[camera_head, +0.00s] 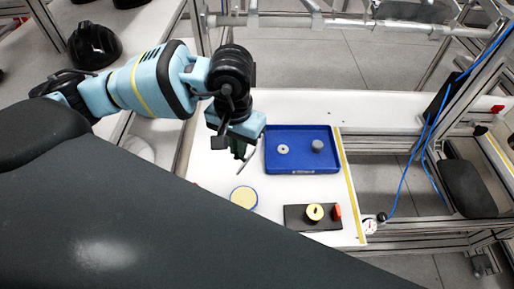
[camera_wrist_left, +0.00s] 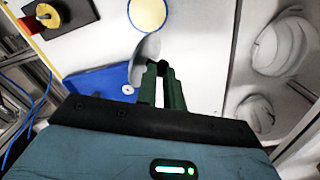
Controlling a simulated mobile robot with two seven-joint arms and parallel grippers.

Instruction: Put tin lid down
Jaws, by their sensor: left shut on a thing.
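My left gripper (camera_head: 243,153) is shut on the tin lid, above the white table and just left of the blue tray. In the left wrist view the tin lid (camera_wrist_left: 145,55) is a thin grey disc, tilted, at the tips of the green fingers (camera_wrist_left: 159,70). In the head view it is small and hard to make out. The open tin (camera_head: 243,197), round with a pale yellow top and blue rim, stands on the table nearer than the gripper. It also shows in the left wrist view (camera_wrist_left: 147,13), apart from the fingers. My right gripper is not in view.
The blue tray (camera_head: 301,169) holds a pale ring (camera_head: 283,149) and a grey cylinder (camera_head: 318,145). A dark board (camera_head: 296,223) carries a yellow round part (camera_head: 314,212) and a red part (camera_head: 337,212). The white table is clear around the tin. Dark helmet shells (camera_head: 94,45) lie far left.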

